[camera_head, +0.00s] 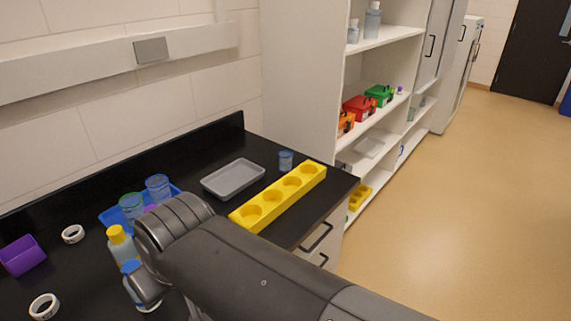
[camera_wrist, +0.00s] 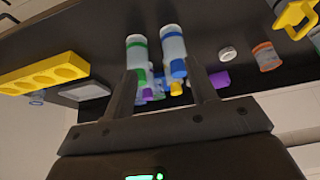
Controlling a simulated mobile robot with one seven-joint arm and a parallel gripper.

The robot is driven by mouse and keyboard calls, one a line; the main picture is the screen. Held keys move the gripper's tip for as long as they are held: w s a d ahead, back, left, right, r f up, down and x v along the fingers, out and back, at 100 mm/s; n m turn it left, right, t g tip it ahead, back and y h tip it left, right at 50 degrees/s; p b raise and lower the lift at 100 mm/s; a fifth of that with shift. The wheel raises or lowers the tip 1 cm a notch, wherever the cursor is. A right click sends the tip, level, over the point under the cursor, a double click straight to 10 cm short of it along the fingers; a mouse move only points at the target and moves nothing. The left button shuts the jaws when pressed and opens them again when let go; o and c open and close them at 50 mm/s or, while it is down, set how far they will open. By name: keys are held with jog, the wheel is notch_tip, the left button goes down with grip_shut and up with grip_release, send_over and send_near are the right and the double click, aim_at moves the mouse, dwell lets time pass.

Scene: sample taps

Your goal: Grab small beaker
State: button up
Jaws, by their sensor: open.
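A small blue-tinted beaker (camera_head: 286,160) stands on the black bench between the grey tray and the yellow rack. It also shows beyond the rack in the wrist view (camera_wrist: 37,98). Two other clear beakers, one (camera_head: 158,187) and one with a green rim (camera_head: 131,206), stand at the blue tray (camera_head: 110,219). My gripper (camera_wrist: 164,88) is open, with its fingers apart in the wrist view. A green-capped bottle (camera_wrist: 137,52) and a blue-capped bottle (camera_wrist: 173,48) appear between and beyond the fingers. In the head view my arm hides the gripper.
The yellow rack (camera_head: 246,216) lies along the bench's front edge, beside the grey tray (camera_head: 233,191). A yellow-capped bottle (camera_head: 121,246), white tape rings (camera_head: 73,234) and a purple cup (camera_head: 22,256) are at left. White shelves (camera_head: 310,70) stand beyond the bench; open floor is right.

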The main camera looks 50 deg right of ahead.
jog(key=o, duration=0.3)
